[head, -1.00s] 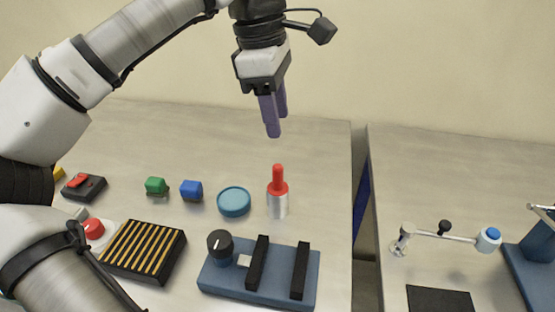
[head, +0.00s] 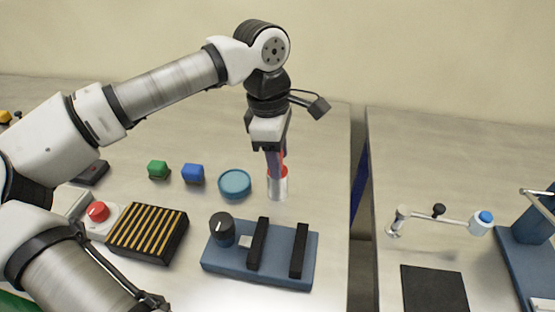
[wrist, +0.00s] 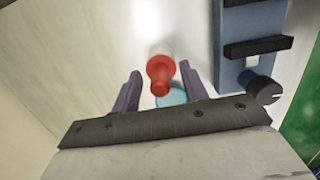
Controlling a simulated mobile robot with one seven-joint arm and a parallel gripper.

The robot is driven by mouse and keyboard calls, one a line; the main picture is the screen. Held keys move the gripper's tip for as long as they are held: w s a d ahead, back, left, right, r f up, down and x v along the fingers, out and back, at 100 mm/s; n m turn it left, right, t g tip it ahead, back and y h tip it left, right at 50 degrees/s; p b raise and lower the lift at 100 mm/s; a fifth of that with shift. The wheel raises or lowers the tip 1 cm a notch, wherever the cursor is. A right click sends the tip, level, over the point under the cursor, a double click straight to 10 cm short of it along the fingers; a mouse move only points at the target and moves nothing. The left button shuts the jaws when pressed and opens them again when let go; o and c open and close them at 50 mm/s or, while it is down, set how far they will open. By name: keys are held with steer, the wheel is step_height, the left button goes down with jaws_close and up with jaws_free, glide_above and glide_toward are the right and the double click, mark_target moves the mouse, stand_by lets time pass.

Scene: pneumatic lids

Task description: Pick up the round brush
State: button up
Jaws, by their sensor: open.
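The round brush appears to be the upright silver cylinder with a red stem (head: 279,190) on the left table, right of a round teal disc (head: 235,183). My gripper (head: 276,172) is directly above it, pointing down, and its fingers hide most of the red stem in the head view. In the wrist view the two purple fingers of my gripper (wrist: 159,71) are apart, with the red stem (wrist: 161,75) showing between them. I see no finger closed on it. The teal disc shows partly behind the stem in the wrist view (wrist: 172,98).
A blue base with a black knob and two black bars (head: 280,262) stands in front of the brush. Blue (head: 193,174) and green (head: 158,170) blocks, a striped black box (head: 147,232) and a red button (head: 98,211) lie left. A gap separates the right table (head: 500,140).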

steer(key=shift+f, duration=0.45)
steer(key=shift+c, duration=0.2)
jaws_close()
steer(key=shift+r, duration=0.15)
step_height(320, 180, up, 20)
steer(key=b, duration=0.1)
stand_by(0.4)
